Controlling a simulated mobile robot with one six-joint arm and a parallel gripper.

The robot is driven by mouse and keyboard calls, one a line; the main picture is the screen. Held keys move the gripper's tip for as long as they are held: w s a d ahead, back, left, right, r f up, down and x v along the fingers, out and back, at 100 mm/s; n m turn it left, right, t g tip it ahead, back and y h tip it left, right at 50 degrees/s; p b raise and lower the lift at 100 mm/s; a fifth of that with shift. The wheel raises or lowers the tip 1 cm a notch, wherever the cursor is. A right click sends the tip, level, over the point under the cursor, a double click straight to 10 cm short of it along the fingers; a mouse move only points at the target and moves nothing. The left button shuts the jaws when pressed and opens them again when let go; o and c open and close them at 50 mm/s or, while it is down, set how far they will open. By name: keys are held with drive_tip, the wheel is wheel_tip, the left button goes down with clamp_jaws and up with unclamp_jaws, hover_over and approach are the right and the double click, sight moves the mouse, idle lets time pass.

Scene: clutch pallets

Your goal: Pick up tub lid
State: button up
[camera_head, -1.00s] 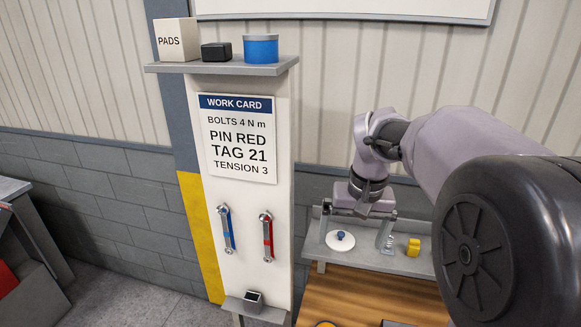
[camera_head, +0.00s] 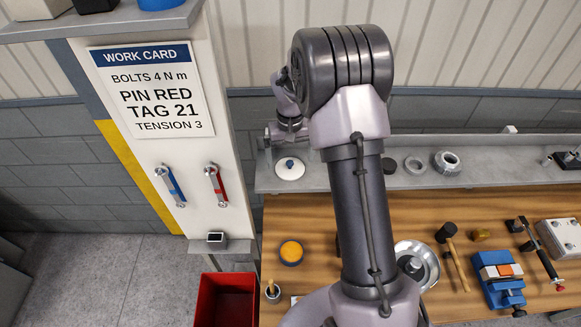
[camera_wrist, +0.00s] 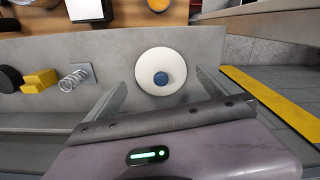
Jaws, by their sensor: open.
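The tub lid, a white disc with a blue knob (camera_head: 290,168), lies flat on the grey shelf at the back of the bench. In the wrist view the lid (camera_wrist: 148,64) sits in the middle, between and just beyond my fingertips. My gripper (camera_wrist: 160,80) is open and empty, its two fingers spread on either side of the lid. In the head view my gripper (camera_head: 288,142) is small and partly hidden, right behind and above the lid. I cannot tell the exact height of the fingertips over the shelf.
On the shelf (camera_head: 325,180), a spring (camera_wrist: 74,79) and a yellow block (camera_wrist: 40,81) stand beside the lid. The wooden bench holds an orange-topped round tub (camera_head: 291,253), a mallet (camera_head: 455,262) and a blue vise (camera_head: 498,280). The work card post (camera_head: 180,150) rises at left.

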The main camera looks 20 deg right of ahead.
sight(289, 161)
drive_tip(key=f, duration=0.1)
drive_tip(key=w+f, duration=0.1)
drive_tip(key=shift+f, duration=0.3)
drive_tip(key=shift+w+f, duration=0.1)
drive_tip(key=shift+s, duration=0.3)
drive_tip(key=shift+c, duration=1.3)
drive_tip(key=c, duration=1)
